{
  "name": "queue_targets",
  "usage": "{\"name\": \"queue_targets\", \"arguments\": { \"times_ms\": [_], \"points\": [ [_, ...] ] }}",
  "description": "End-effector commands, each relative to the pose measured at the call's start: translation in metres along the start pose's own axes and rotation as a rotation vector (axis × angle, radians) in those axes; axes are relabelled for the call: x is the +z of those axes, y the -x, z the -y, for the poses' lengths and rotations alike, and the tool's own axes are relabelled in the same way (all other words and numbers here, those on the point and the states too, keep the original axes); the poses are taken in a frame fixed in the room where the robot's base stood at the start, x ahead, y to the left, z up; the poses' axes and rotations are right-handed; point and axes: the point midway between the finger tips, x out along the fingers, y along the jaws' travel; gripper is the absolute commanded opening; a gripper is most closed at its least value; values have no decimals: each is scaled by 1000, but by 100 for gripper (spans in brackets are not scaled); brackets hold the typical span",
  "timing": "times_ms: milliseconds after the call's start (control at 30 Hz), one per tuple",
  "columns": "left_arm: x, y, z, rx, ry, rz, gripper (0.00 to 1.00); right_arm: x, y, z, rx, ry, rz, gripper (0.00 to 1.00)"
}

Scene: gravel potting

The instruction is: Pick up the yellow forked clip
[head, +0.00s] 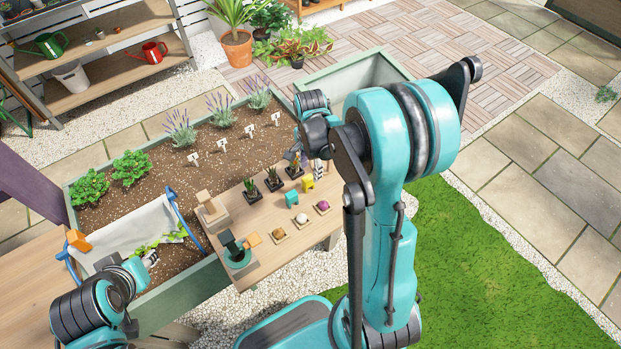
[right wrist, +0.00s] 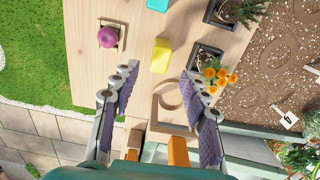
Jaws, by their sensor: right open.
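The yellow forked clip (head: 308,183) lies on the wooden potting table, right of the small potted plants. In the right wrist view the clip (right wrist: 161,55) shows as a yellow block just beyond my fingertips, near the middle between them. My right gripper (right wrist: 157,76) is open and empty, with its two fingers spread wide. In the head view the right gripper (head: 307,165) is partly hidden by my arm and hangs close to the clip, not visibly touching it. My left gripper (head: 149,258) is over the planter near the white cloth; its jaws are too small to tell.
A teal clip (head: 291,198) lies left of the yellow one. A purple ball (head: 323,206) sits on a small wooden holder. An orange-flowered plant (right wrist: 218,78) stands near my right finger, beside a wooden frame (right wrist: 160,112). Table space around the clip is mostly clear.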

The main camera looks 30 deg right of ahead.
Motion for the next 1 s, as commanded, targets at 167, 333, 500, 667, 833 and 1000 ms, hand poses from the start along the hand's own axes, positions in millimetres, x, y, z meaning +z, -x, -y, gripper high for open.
{"name": "queue_targets", "arguments": {
  "times_ms": [167, 333, 500, 667, 833, 1000],
  "points": [
    [6, -9, 0, 0, 0, 0, 34, 0, -22, 0, 1, -2, 0, 45],
    [11, -16, 0, 0, 0, 0, 34, 3, -38, -1, 0, 0, 0, 45],
    [21, -29, 0, 0, 0, 0, 34, 7, -66, -1, 0, 0, 0, 45],
    [23, -32, 0, 0, 0, 0, 34, 7, -76, -1, -1, 0, -1, 45],
    [22, -31, 0, 0, 0, 0, 34, 7, -74, -1, -1, 0, -1, 42],
    [22, -31, 0, 0, 0, 0, 34, 6, -74, -1, -1, 1, -1, 0]
  ]
}}
